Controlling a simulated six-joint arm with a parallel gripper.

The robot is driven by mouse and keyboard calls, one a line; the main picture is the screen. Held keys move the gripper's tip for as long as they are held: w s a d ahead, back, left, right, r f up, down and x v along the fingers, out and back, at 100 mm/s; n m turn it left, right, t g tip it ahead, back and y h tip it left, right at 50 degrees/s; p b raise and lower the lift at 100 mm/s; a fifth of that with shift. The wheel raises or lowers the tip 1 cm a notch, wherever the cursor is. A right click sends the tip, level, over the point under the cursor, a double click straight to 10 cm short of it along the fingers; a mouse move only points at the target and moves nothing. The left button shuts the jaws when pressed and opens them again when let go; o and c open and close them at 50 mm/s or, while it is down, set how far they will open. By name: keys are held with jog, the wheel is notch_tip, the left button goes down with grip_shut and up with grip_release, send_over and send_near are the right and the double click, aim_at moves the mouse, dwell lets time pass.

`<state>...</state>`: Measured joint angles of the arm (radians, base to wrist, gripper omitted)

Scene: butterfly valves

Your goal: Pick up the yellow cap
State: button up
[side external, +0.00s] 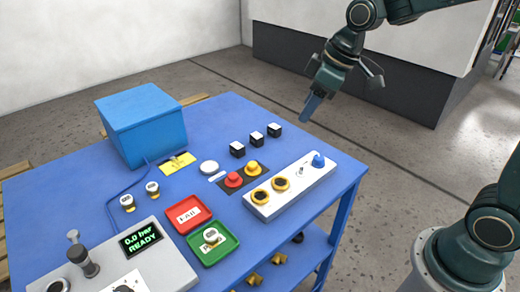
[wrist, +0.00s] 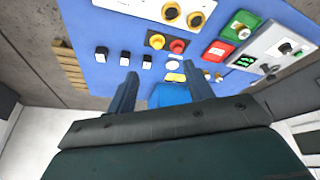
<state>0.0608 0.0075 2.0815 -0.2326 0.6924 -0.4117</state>
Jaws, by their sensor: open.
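The yellow cap (side external: 253,168) sits on a dark plate on the blue table, right beside a red cap (side external: 233,180). In the wrist view the yellow cap (wrist: 156,41) is left of the red cap (wrist: 177,46), beyond my fingers. My gripper (side external: 311,107) is raised above the table's far right side, well apart from the cap. In the wrist view my gripper (wrist: 162,82) is open, with its two dark fingers spread and nothing between them.
A white panel (side external: 290,187) with two yellow-rimmed parts and a blue knob (side external: 318,160) lies right of the caps. Several black white-topped blocks (side external: 256,138) stand behind. A blue box (side external: 142,125), red tray (side external: 188,214), green tray (side external: 222,251) and control console (side external: 165,272) are to the left.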

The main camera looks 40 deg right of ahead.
jog(key=w+f+n+y, duration=0.1)
jog(key=w+f+n, duration=0.2)
jog(key=w+f, duration=0.65)
send_over(253, 164)
jog(key=s+d, duration=0.2)
jog(key=shift+g, duration=0.4)
jog(key=shift+w+a+f, duration=0.1)
jog(key=shift+f, duration=1.85)
jog(key=shift+w+a+f, duration=0.1)
jog(key=shift+f, duration=1.8)
jog(key=shift+x, duration=2.6)
jog(key=shift+s, duration=0.1)
jog(key=shift+c, duration=0.2)
jog(key=c, duration=1)
